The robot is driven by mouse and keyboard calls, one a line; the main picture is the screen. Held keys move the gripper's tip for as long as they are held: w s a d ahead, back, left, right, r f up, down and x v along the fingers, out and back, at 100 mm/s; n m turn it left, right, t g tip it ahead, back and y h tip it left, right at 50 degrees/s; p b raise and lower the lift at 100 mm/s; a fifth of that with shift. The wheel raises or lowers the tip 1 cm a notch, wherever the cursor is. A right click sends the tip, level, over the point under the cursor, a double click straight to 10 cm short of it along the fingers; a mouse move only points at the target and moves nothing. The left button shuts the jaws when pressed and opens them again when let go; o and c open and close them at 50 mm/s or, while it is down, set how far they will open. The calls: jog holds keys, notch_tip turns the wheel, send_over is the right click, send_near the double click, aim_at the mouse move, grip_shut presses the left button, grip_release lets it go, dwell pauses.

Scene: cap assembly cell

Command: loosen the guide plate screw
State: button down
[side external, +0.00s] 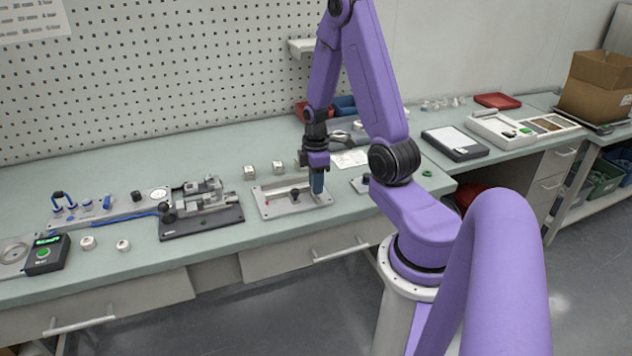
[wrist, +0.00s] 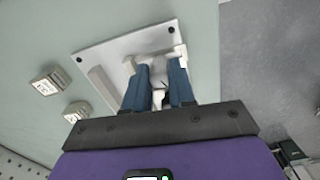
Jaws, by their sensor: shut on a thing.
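The guide plate (side external: 268,206) is a light metal plate lying on the bench, with a dark knob (side external: 295,193) standing near its middle. It also shows in the wrist view (wrist: 112,50), with dark holes at its corners and raised light bars on it. My gripper (side external: 317,192) points down over the right part of the plate. In the wrist view its two blue fingers (wrist: 159,88) are close together, with a small part between them. That part, which appears to be the guide plate screw, is mostly hidden by the fingers, so its head and seating cannot be made out.
A dark fixture (side external: 202,222) with a metal mechanism stands left of the plate. Small pale blocks (side external: 250,172) stand behind it. A black-framed panel (side external: 455,143) lies to the right. The bench's front edge is close in front of the plate.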

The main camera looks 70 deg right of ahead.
dwell(0.4)
jog(key=c, duration=0.9)
grip_release()
jog(key=shift+c, duration=0.2)
jog(key=shift+r, duration=0.1)
notch_tip(320, 180, up, 17)
jog(key=shift+r, duration=0.15)
